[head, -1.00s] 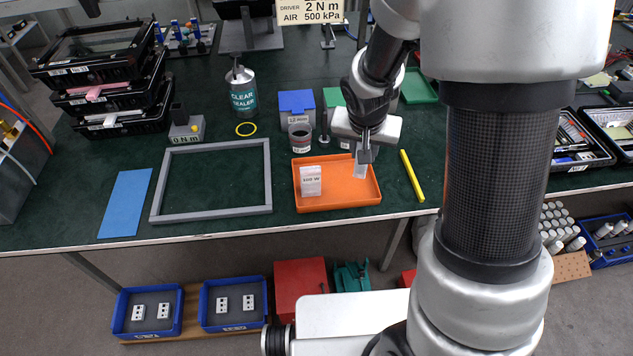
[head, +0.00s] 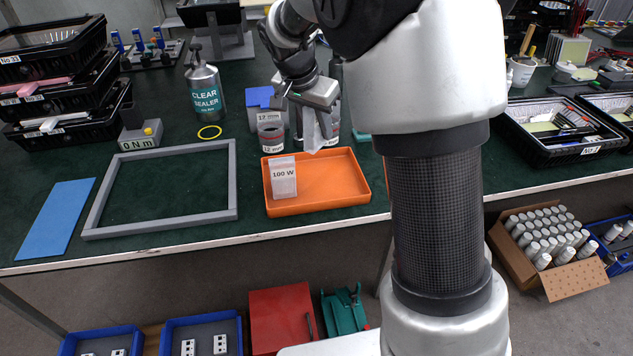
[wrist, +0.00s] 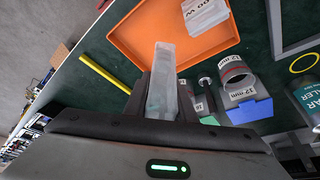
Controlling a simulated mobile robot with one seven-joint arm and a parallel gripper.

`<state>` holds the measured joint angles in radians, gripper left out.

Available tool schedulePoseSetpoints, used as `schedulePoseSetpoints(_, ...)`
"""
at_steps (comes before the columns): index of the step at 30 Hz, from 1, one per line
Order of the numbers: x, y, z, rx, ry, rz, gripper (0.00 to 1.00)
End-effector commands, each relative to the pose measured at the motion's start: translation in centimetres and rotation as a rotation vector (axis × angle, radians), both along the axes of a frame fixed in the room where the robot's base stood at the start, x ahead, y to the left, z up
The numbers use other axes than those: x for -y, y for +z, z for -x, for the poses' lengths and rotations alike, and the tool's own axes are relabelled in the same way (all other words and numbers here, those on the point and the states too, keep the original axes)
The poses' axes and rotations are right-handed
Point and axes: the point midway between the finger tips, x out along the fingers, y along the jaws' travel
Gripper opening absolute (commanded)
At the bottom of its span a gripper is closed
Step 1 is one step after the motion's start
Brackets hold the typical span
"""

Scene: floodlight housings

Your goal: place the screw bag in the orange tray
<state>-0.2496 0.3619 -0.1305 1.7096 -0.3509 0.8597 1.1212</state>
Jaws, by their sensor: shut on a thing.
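My gripper (head: 313,106) is shut on a pale, translucent screw bag (head: 320,132), which hangs down from the fingers. The screw bag (wrist: 162,82) also shows between the dark fingers in the wrist view; its contents cannot be made out. The orange tray (head: 335,184) lies on the green bench near the front edge. In the head view the bag's lower end appears just above the tray's back rim, apart from its floor. A white packet marked 100 W (head: 284,178) stands in the tray's left part. The tray's middle and right are bare.
A yellow bar (wrist: 105,73) lies beside the tray in the wrist view. A black bin (head: 550,135) stands at right.

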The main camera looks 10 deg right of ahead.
Motion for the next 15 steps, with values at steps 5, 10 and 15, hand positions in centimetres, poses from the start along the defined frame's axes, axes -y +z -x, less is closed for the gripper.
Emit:
schedulePoseSetpoints(5, 0.0, -5.3, 0.1, -0.003, 0.001, 0.0, 0.0)
schedulePoseSetpoints(10, 0.0, -8.1, 0.0, -0.002, 0.001, 0.0, 0.0)
schedulePoseSetpoints(15, 0.0, -9.0, 0.0, 0.0, 0.001, 0.0, 0.0)
